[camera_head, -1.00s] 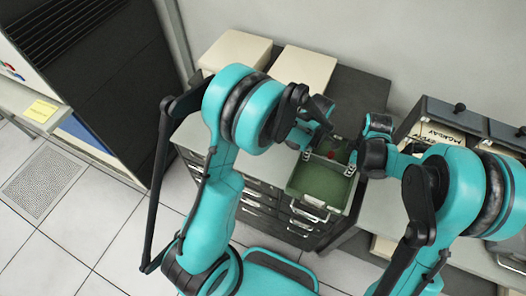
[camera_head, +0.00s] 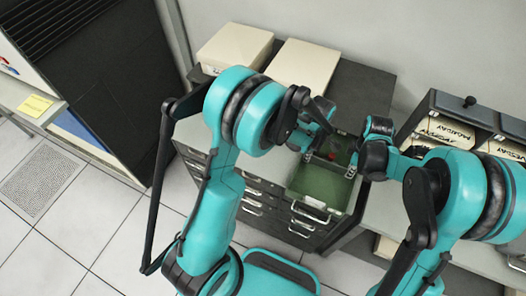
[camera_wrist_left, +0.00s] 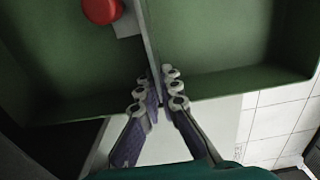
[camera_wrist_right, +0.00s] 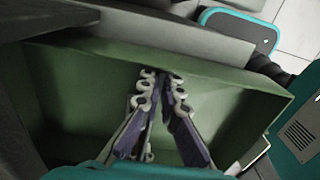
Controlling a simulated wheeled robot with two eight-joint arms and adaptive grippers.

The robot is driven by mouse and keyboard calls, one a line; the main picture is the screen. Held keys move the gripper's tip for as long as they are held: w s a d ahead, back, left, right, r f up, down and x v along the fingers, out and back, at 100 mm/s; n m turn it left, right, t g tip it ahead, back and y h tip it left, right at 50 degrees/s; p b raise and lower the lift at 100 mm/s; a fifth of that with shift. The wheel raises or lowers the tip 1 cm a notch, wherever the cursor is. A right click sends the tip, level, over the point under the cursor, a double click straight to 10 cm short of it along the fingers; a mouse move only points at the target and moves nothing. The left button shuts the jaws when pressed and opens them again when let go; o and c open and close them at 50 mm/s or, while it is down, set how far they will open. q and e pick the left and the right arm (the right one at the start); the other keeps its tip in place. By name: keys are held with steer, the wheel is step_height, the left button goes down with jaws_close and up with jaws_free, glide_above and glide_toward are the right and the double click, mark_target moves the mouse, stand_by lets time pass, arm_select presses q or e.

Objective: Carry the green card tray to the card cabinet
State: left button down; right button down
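The green card tray (camera_head: 318,183) is in the middle of the head view, over the front part of the grey drawer cabinet (camera_head: 262,190). It has a divider and a red piece inside, also seen as a red knob (camera_wrist_left: 102,10) in the left wrist view. My left gripper (camera_wrist_left: 158,92) is closed at the tray's rim, by the divider. My right gripper (camera_wrist_right: 162,82) is closed at the opposite rim, with the green interior (camera_wrist_right: 90,95) around its fingers in view. The tray's underside is hidden, so I cannot tell whether it touches the cabinet.
Two cream boxes (camera_head: 235,47) (camera_head: 303,68) lie on the cabinet's back. A dark rack (camera_head: 95,75) stands at the left. A lower counter with labelled card holders (camera_head: 445,130) is at the right. White floor tiles (camera_head: 80,225) are open at front left.

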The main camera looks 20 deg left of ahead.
arm_select(q)
steer(key=shift+f, duration=0.4)
arm_select(e)
steer(key=shift+f, duration=0.4)
arm_select(q)
steer(key=c, duration=1.7)
jaws_free()
steer(key=shift+r, duration=0.1)
arm_select(e)
steer(key=c, duration=1.7)
jaws_free()
steer(key=shift+r, duration=0.1)
arm_select(q)
step_height(320, 180, up, 12)
steer(key=shift+f, duration=0.1)
arm_select(e)
steer(key=shift+r, duration=0.25)
step_height(320, 180, up, 12)
steer(key=shift+f, duration=0.25)
steer(key=shift+d, duration=0.1)
